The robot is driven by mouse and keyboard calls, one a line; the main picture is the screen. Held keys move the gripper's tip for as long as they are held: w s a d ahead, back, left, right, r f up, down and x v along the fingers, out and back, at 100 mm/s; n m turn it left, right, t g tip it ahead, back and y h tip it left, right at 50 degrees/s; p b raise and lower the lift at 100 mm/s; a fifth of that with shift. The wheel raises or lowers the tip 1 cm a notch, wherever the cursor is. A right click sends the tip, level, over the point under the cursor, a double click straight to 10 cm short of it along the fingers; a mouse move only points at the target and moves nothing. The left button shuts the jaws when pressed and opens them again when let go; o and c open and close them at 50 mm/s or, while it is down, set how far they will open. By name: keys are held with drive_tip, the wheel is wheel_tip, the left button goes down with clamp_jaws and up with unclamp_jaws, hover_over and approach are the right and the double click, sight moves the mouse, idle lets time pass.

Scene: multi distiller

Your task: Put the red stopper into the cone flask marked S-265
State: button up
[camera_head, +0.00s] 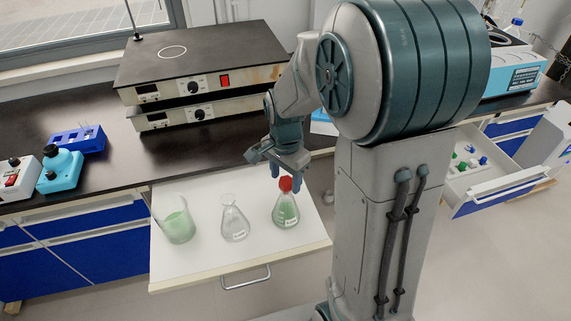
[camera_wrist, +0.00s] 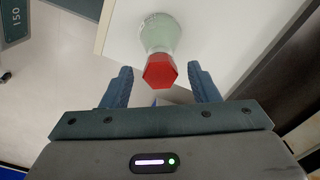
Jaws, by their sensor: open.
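The red stopper (camera_head: 286,184) sits on the neck of a cone flask (camera_head: 285,213) with green liquid, at the right of the pull-out board. In the wrist view the hexagonal stopper (camera_wrist: 160,71) shows between the fingertips of my gripper (camera_wrist: 163,78), with gaps on both sides. My gripper (camera_head: 277,165) is open and hangs just above and behind this flask. A clear, apparently empty cone flask (camera_head: 234,222) stands left of it. Both flasks carry white labels too small to read, so I cannot tell which is S-265.
A beaker with green contents (camera_head: 177,222) stands left of the clear flask on the white board (camera_head: 205,265). Hotplates (camera_head: 200,75) stand on the dark bench behind. An open drawer (camera_head: 490,185) with small coloured items is at the right. The board's front is clear.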

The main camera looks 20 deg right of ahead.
wheel_tip(320, 180, up, 14)
drive_tip(key=shift+f, duration=0.25)
idle(0.5)
drive_tip(key=s+f+n+t, duration=0.3)
drive_tip(key=s+n, duration=0.9)
drive_tip(key=s, duration=0.2)
drive_tip(key=shift+f, duration=0.4)
